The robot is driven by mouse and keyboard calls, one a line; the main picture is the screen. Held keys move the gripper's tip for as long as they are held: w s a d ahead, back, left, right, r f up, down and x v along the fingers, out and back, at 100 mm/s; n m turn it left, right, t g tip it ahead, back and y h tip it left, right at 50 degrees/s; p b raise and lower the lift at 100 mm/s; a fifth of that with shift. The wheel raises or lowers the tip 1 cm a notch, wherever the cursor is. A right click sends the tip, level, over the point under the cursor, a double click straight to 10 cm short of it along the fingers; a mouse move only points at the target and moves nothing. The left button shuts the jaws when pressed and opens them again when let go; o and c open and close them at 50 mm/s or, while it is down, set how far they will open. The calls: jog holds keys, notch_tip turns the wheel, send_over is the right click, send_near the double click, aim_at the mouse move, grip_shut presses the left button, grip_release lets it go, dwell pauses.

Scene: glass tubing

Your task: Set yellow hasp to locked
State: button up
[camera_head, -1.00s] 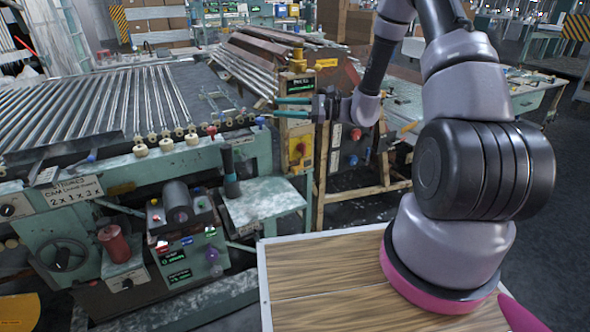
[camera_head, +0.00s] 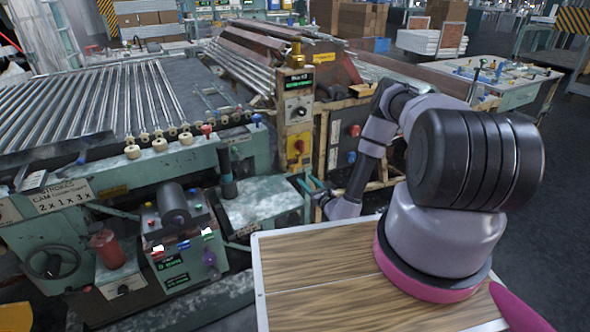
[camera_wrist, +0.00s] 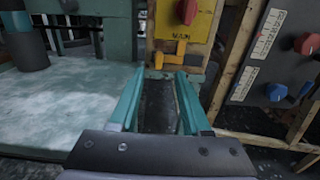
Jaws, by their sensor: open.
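The yellow hasp (camera_wrist: 171,56) is a small orange-yellow bracket-like piece at the bottom of a yellow panel (camera_wrist: 184,20) with a red knob (camera_wrist: 187,11). Dark lettering, too small to read surely, is just above it. In the head view the same yellow panel (camera_head: 299,147) is on the wooden-framed post; the hasp is too small to make out there. My gripper (camera_wrist: 159,74) is open, its two teal fingers pointing at the hasp's area with nothing between them. The head view shows my gripper (camera_head: 304,184) low in front of the post, below the panel.
A teal bench top (camera_head: 262,200) stands close on the left, with a dark cylinder (camera_head: 227,170) on it. On the right, a grey box with red and blue knobs (camera_wrist: 275,50) sits in a wooden frame. A wood-topped surface (camera_head: 330,275) lies in front.

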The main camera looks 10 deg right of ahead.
aim_at(295, 168)
jog(key=x, duration=0.9)
jog(key=shift+w+a, duration=0.1)
jog(key=shift+w, duration=0.1)
grip_shut()
dwell(1.1)
